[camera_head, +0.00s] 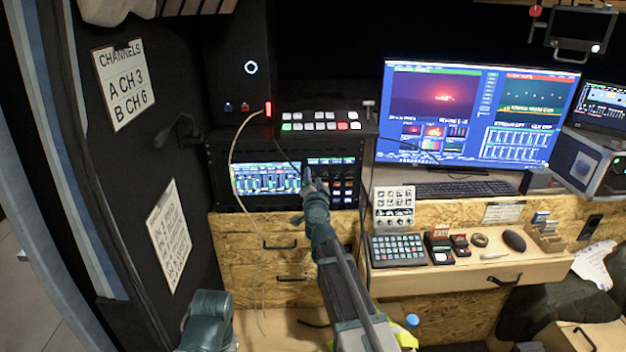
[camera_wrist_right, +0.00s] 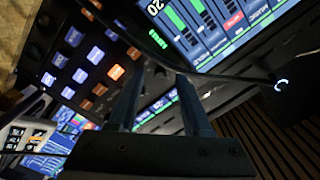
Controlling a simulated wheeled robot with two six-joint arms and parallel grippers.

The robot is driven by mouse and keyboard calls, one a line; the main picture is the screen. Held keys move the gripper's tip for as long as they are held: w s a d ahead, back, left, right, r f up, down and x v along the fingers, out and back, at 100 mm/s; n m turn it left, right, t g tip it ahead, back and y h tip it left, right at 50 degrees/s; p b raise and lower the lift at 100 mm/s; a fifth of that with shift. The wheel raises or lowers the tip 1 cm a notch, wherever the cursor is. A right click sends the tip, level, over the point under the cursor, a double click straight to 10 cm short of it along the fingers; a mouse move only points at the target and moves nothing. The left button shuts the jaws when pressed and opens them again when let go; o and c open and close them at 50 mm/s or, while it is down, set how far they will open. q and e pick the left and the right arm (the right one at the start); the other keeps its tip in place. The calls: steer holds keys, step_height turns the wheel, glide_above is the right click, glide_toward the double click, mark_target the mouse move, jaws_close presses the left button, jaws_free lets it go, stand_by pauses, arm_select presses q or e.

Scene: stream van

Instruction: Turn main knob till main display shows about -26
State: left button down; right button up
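The rack unit has a lit screen (camera_head: 265,179) with meters at left and a panel of lit buttons (camera_head: 343,190) at right. My right gripper (camera_head: 312,178) is in front of the rack, between screen and buttons. In the right wrist view its two fingers (camera_wrist_right: 160,72) stand apart, pointing at the panel, with a gap between the tips. I see no knob clearly; the fingers may hide it. Any minus sign is not visible.
A thin cable (camera_wrist_right: 225,77) crosses close to the fingers in the wrist view. A button switcher (camera_head: 320,122) sits on top of the rack. A monitor (camera_head: 470,110), keyboard (camera_head: 460,189) and desk with small devices are at right. A dark wall with paper signs (camera_head: 125,82) is at left.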

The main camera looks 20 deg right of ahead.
jaws_close()
steer(key=shift+m, duration=1)
steer(key=shift+o, duration=0.2)
jaws_free()
steer(key=v, duration=1.3)
steer(key=shift+s+a, duration=0.2)
steer(key=shift+s, duration=0.15)
